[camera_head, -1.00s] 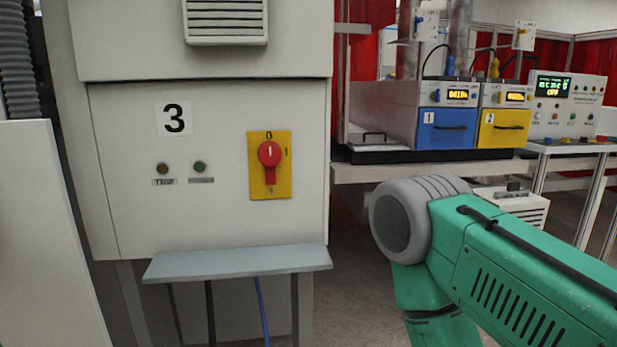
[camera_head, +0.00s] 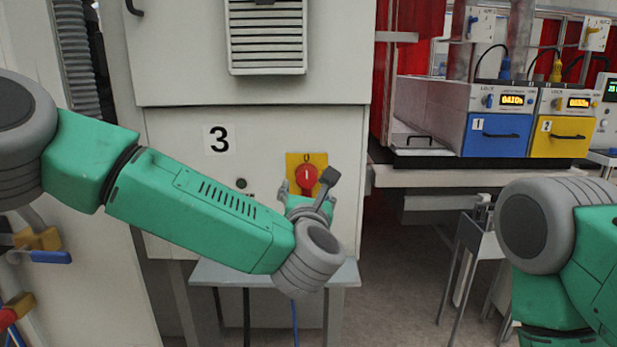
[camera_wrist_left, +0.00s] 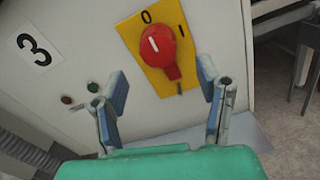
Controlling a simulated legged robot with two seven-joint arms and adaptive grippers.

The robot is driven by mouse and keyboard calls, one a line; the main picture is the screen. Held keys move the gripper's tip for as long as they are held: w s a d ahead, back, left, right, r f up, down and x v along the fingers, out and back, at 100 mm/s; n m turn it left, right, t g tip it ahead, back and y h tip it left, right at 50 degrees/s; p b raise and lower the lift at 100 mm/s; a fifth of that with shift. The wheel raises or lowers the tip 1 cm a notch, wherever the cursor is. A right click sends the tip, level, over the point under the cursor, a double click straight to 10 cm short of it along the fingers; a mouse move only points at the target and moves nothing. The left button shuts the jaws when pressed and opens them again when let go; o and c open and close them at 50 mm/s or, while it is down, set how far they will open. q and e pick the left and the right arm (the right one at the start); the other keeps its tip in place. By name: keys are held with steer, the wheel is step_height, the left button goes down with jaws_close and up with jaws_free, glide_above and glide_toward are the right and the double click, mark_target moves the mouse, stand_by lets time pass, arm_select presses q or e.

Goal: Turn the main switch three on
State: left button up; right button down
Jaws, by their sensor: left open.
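The main switch three is a red rotary knob (camera_head: 307,178) on a yellow plate (camera_head: 292,160), on the pale cabinet marked 3 (camera_head: 219,139). In the left wrist view the red knob (camera_wrist_left: 158,48) has its round end near the 0 mark and its handle pointing down; the I mark is at right. My left gripper (camera_head: 305,186) is in front of the plate, partly hiding it. In the left wrist view the left gripper (camera_wrist_left: 163,95) is open, its fingers apart on either side below the knob, with nothing between them. My right gripper is out of view.
A grey shelf (camera_head: 340,276) juts out below the switch. Blue (camera_head: 492,135) and yellow (camera_head: 562,136) drawer units stand on a bench at right. My right arm is at lower right. A grey vented box (camera_head: 266,45) is above the switch.

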mark_target(307, 183)
arm_select(q)
steer(key=w+p, duration=0.1)
steer(key=w, duration=0.6)
steer(key=c, duration=1.1)
